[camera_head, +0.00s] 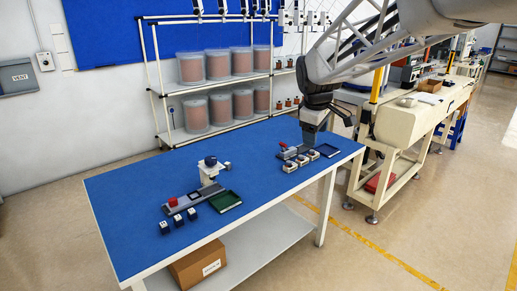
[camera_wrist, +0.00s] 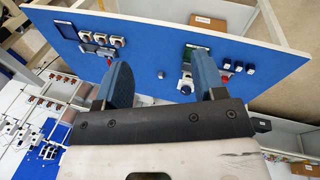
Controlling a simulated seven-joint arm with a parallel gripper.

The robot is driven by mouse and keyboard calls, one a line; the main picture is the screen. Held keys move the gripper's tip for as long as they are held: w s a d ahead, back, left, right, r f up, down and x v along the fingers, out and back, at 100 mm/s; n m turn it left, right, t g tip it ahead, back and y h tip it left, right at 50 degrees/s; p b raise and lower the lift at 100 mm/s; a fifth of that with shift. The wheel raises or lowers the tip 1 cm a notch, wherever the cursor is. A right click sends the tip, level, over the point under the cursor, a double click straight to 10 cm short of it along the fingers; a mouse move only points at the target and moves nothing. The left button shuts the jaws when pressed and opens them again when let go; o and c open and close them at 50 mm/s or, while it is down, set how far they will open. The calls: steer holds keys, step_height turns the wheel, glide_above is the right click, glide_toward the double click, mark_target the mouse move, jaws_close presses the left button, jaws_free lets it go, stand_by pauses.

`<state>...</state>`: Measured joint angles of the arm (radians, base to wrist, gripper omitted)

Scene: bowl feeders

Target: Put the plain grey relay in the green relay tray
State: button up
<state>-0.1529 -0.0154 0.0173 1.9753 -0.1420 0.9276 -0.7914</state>
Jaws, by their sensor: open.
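The green relay tray (camera_head: 225,201) lies on the left part of the blue table, beside a grey feeder track (camera_head: 186,200); it also shows in the wrist view (camera_wrist: 204,46). I cannot pick out the plain grey relay with certainty. Small dark blocks with pale tops (camera_head: 178,219) stand in a row in front of the track. Small pale blocks with dark tops (camera_head: 301,160) stand in a row at the right station. My gripper (camera_wrist: 160,80) is open and empty, its two blue fingers wide apart. In the head view it hangs over the back of the right station.
A dark blue tray (camera_head: 327,150) sits at the right station. A white feeder with a dark bowl (camera_head: 210,168) stands behind the left track. Red pieces (camera_head: 172,202) sit at both stations. The table (camera_head: 130,195) is clear at far left and between stations.

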steer(key=w+a+f+n, duration=0.2)
steer(key=w+a, duration=0.1)
steer(key=w, duration=0.4)
steer(key=w+a+f+n, duration=0.1)
steer(key=w+a+n, duration=0.25)
steer(key=w, duration=0.35)
steer(key=n+t, duration=0.1)
steer(key=n, duration=1.3)
glide_above(227, 163)
steer(key=s, duration=0.1)
steer(key=shift+h, duration=0.4)
step_height(227, 163, down, 31)
steer(key=shift+s+a+r, duration=0.1)
steer(key=shift+r, duration=0.1)
steer(key=shift+a+f+n, duration=0.25)
steer(key=shift+x, duration=1.35)
